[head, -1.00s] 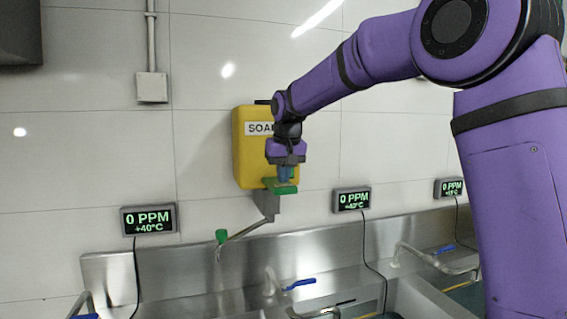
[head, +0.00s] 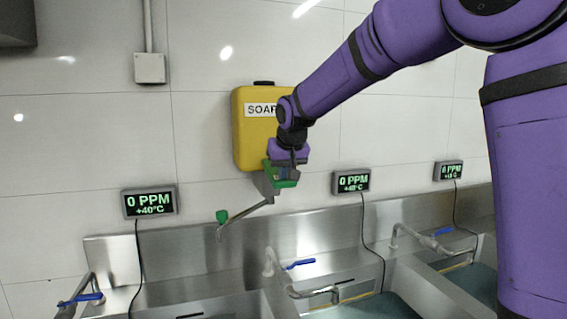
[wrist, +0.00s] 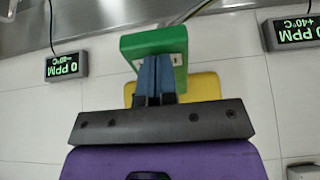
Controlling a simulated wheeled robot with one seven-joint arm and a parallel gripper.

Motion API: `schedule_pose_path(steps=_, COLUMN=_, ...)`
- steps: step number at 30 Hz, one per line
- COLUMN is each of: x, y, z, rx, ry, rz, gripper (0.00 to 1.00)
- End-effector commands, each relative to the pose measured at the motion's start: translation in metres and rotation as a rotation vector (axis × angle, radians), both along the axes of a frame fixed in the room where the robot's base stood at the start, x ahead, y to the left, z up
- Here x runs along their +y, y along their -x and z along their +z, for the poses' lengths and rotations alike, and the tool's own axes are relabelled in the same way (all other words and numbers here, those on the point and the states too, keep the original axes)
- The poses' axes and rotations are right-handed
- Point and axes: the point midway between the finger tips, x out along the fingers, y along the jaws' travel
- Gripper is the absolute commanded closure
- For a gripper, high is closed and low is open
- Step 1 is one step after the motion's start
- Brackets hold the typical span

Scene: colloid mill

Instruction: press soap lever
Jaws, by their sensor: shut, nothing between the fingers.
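The yellow soap dispenser (head: 247,137) with a SOAP label hangs on the tiled wall in the head view; its yellow body also shows in the wrist view (wrist: 203,86). A green lever pad (head: 283,183) sits below its front right side and appears tilted. In the wrist view the green pad (wrist: 153,42) lies right at my fingertips. My gripper (head: 282,174) is shut and empty, its bluish fingers together against or very close to the pad. My gripper shows in the wrist view too (wrist: 157,66). My arm hides the dispenser's right side.
A metal rod with a green tip (head: 222,216) reaches left below the dispenser. Steel sinks (head: 210,305) and taps with blue handles (head: 300,264) line the wall below. Display boxes (head: 149,202) hang on both sides of the dispenser.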

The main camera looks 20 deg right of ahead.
Motion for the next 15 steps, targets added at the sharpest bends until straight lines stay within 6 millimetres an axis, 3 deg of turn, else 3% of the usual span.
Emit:
schedule_pose_path(steps=1, x=0.0, y=0.0, z=-0.012, rx=0.008, ry=0.001, rz=-0.001, gripper=1.0)
schedule_pose_path(steps=4, x=0.0, y=-0.001, z=-0.02, rx=0.007, ry=0.001, rz=-0.001, gripper=1.0)
schedule_pose_path(steps=15, x=0.0, y=-0.001, z=-0.022, rx=0.008, ry=0.001, rz=-0.001, gripper=1.0)
